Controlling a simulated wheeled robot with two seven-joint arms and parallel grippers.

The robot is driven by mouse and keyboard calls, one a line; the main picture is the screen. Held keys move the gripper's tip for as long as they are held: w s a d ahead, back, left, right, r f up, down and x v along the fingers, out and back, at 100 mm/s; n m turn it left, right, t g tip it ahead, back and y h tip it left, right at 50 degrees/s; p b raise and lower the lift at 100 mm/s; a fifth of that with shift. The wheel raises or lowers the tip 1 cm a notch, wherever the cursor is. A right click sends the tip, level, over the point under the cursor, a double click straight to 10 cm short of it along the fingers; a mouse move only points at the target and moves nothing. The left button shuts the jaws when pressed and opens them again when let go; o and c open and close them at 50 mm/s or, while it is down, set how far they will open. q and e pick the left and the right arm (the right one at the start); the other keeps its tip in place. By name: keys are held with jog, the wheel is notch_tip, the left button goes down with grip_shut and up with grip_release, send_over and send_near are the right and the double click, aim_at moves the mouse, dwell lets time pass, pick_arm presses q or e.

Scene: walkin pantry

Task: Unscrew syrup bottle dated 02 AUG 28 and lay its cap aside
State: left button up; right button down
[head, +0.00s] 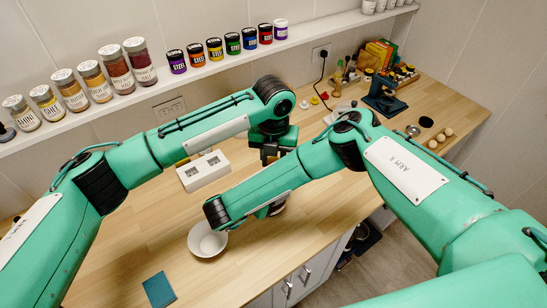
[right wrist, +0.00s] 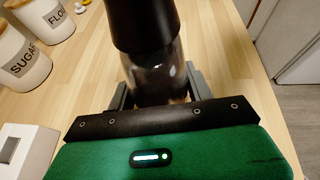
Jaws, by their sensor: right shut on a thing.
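A bottle (right wrist: 160,82) of dark, see-through glass stands between the grey fingers of my right gripper (right wrist: 158,88) in the right wrist view, and the gripper is shut on it. A broad black part (right wrist: 143,24) covers the bottle's upper end; I cannot tell whether it is a cap. No date is readable. In the head view my right arm hides most of that gripper and the bottle. My left gripper (head: 270,155) points down over the counter behind my right forearm; its fingers are too small and dark to tell whether they are open.
A white bowl (head: 208,241) stands near the counter's front, with a teal book or pad (head: 158,290) to its left. A white socketed box (head: 203,171) is by my left forearm. Sugar (right wrist: 22,58) and flour (right wrist: 46,20) canisters stand at upper left. Front-left counter is mostly clear.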

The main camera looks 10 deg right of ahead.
pick_arm(q)
jog(key=n, duration=0.6)
jog(key=shift+n, duration=0.4)
jog(key=n, duration=0.6)
jog(key=shift+n, duration=0.4)
jog(key=o, duration=1.1)
jog(key=shift+r, duration=0.1)
